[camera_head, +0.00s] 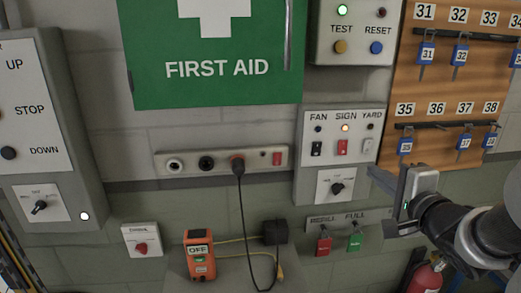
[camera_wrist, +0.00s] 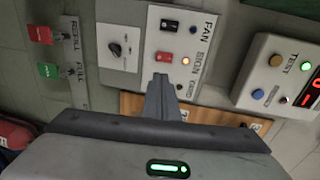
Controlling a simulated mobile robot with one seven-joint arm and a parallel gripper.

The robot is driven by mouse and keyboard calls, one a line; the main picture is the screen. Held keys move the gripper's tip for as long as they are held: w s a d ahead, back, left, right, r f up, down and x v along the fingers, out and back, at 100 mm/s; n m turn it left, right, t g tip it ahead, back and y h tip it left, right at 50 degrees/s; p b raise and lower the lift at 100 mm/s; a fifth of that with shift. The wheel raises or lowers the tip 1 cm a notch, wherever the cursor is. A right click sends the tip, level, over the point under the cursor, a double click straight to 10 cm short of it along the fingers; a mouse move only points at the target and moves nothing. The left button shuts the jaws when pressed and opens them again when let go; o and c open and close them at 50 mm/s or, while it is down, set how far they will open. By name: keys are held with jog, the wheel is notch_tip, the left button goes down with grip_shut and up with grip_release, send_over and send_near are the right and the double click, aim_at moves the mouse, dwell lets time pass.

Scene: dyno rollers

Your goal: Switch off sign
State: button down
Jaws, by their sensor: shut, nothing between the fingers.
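The switch panel (camera_head: 340,121) has three rocker switches labelled FAN, SIGN and YARD. The red SIGN switch (camera_head: 342,147) is in the middle, under a lit orange lamp (camera_head: 345,128). In the wrist view the red switch (camera_wrist: 164,57) and its lit lamp (camera_wrist: 186,60) show just beyond my fingertips. My gripper (camera_head: 372,172) is shut and empty, to the right of and below the panel's switches. Its fingers (camera_wrist: 161,80) point at the panel, and I cannot tell the gap to it. The white YARD switch (camera_head: 368,145) shows in the head view; in the wrist view the fingers hide it.
The black FAN switch (camera_head: 317,148) is left of SIGN. A rotary knob (camera_head: 337,188) sits below. Red and green tags (camera_head: 324,244) hang lower down. A key board (camera_head: 455,90) is at right, and a TEST/RESET box (camera_head: 357,32) is above.

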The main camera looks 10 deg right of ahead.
jog(key=b, duration=0.6)
send_near(344, 152)
jog(key=w, duration=0.2)
jog(key=w+f, duration=0.1)
jog(key=w, duration=0.2)
jog(key=shift+a, duration=0.1)
jog(key=shift+w+r, duration=0.1)
jog(key=shift+w, duration=0.6)
